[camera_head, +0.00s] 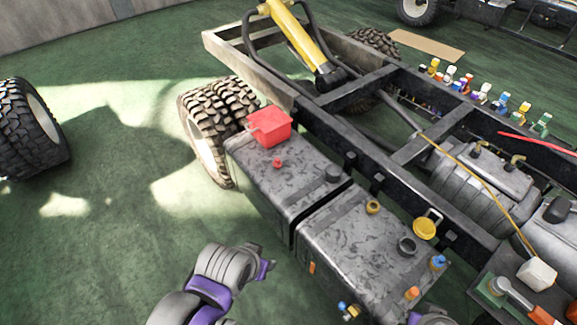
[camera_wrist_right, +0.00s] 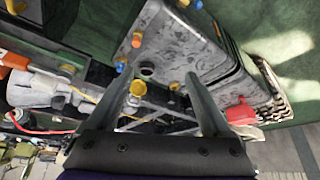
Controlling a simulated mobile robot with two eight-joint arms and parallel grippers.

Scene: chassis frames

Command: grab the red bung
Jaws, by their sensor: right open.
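The red bung (camera_head: 277,163) is a small red plug on top of the far grey mottled tank (camera_head: 301,182), just in front of the red box. My right gripper (camera_wrist_right: 156,80) is open in that view. Its two fingers stand apart above the tanks, with a yellow cap (camera_wrist_right: 136,90) visible between them and nothing held. In the head view the right gripper is out of frame.
A red box (camera_head: 270,127) sits at the far tank's end; it shows in the wrist view too (camera_wrist_right: 240,112). The near tank (camera_head: 345,238) carries a yellow cap (camera_head: 425,228) and a dark ring (camera_head: 407,245). Chassis rails (camera_head: 350,145) run behind.

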